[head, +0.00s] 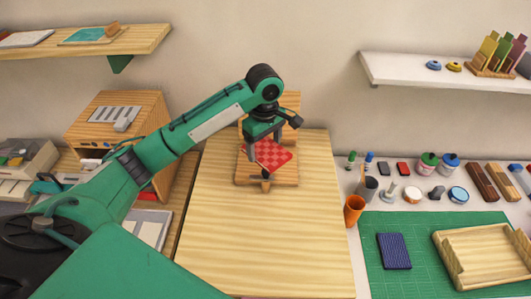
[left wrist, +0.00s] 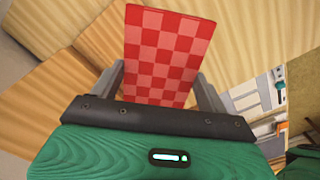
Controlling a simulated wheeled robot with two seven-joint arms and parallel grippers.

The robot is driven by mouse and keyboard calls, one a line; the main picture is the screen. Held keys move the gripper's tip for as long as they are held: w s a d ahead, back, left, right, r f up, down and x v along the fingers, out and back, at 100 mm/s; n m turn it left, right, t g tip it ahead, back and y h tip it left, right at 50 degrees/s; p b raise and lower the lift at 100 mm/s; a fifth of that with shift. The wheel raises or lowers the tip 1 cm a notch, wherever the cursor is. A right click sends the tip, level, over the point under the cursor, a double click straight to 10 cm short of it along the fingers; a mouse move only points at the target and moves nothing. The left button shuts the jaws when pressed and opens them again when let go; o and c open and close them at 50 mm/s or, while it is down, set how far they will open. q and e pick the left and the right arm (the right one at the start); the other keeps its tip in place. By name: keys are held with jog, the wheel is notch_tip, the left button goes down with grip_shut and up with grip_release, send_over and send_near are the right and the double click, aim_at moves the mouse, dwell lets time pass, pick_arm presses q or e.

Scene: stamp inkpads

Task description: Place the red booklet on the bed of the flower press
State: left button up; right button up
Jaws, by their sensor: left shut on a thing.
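The red checkered booklet (head: 272,155) is held in my left gripper (head: 264,148), whose arm reaches in from the left. In the left wrist view the booklet (left wrist: 168,45) sticks out between the two grey fingers. In the head view it appears over the wooden flower press (head: 243,179), a pale board with an upright wooden part behind it, at the back of the wooden table (head: 265,240). My gripper and the booklet hide much of the press. I cannot tell whether the booklet touches the bed. My right gripper is not in view.
A wooden box (head: 125,108) stands left of the press. To the right are an orange cup (head: 354,210), several small stamps and inkpads, a dark blue booklet (head: 394,251) on a green mat (head: 420,222), and a wooden tray (head: 447,255). The table's front is clear.

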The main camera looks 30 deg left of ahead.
pick_arm(q)
jog(key=w+a+p, duration=0.2)
jog(key=w+a, duration=0.1)
jog(key=w, duration=0.3)
notch_tip(320, 180, down, 8)
jog(key=shift+r+p, duration=0.2)
jog(key=shift+p, duration=0.35)
notch_tip(320, 180, down, 3)
jog(key=shift+f+p, duration=0.1)
jog(key=shift+p, duration=0.3)
jog(key=shift+w+a, duration=0.15)
jog(key=shift+w, duration=0.15)
jog(key=shift+w+f, duration=0.15)
jog(key=shift+f, duration=0.15)
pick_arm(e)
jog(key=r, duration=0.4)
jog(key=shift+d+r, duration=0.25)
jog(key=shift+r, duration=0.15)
pick_arm(q)
jog(key=shift+f+p, duration=0.1)
jog(key=shift+p, duration=0.2)
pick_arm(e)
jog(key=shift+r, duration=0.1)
pick_arm(q)
jog(key=o, duration=1)
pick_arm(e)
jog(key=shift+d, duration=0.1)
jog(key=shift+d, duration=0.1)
